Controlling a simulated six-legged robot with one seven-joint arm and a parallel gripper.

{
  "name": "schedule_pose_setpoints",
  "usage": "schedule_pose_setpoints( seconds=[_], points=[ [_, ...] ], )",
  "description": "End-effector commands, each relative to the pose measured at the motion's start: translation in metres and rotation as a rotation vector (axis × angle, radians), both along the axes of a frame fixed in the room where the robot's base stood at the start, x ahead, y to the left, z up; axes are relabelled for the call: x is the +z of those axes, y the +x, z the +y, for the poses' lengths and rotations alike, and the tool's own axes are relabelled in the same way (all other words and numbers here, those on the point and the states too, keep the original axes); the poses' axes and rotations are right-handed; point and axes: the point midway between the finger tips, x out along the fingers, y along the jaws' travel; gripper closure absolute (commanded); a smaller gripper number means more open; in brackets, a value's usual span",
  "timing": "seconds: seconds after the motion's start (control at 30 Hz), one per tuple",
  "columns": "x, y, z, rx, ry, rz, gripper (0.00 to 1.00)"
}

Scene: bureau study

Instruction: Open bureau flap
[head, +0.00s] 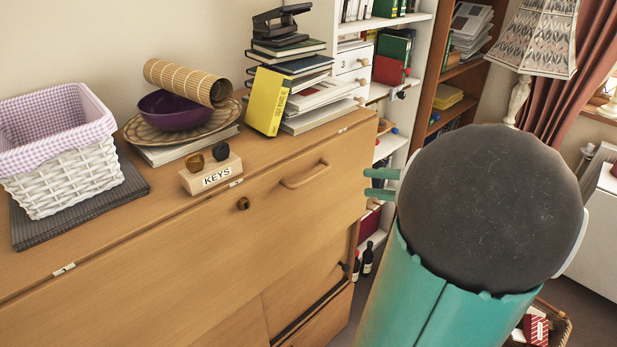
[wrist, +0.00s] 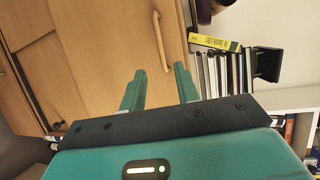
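The bureau flap (head: 255,215) is a wide light-wood front panel and stands upright, shut, below the bureau top. Its wooden bar handle (head: 304,175) is at the upper right of the panel, and a dark round knob or lock (head: 243,203) sits left of it. My gripper (head: 367,183) is right of the handle, apart from it, with its teal fingers spread and empty. In the wrist view, the handle (wrist: 160,42) lies beyond the fingertips of my gripper (wrist: 160,69), roughly between them. The large round arm link hides part of the room behind it.
On the bureau top stand a white basket (head: 65,170), a purple bowl (head: 175,109), a KEYS block (head: 211,176) and stacked books (head: 300,90) with a yellow book (head: 267,101). A white bookshelf (head: 400,100) and a lamp (head: 540,45) are at the right.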

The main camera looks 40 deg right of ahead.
Motion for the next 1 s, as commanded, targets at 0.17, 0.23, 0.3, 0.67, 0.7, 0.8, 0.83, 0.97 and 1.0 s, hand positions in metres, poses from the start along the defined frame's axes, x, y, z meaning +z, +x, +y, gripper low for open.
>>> schedule_pose_setpoints(
  seconds=[0.17,0.23,0.3,0.67,0.7,0.8,0.83,0.97,1.0],
  points=[
    [-0.005,0.024,0.010,0.004,0.000,0.003,0.68],
    [-0.007,0.037,0.016,0.006,0.000,0.003,0.68],
    [-0.010,0.049,0.022,0.005,-0.001,0.004,0.68],
    [-0.022,0.106,0.050,0.005,-0.001,0.004,0.68],
    [-0.022,0.110,0.052,0.004,-0.001,0.005,0.68],
    [-0.024,0.116,0.056,0.004,-0.001,0.005,0.68],
    [-0.024,0.117,0.056,0.003,-0.001,0.005,0.68],
    [-0.024,0.118,0.057,0.002,-0.001,0.004,0.68],
    [-0.024,0.118,0.057,0.002,-0.001,0.004,0.68]
  ],
)
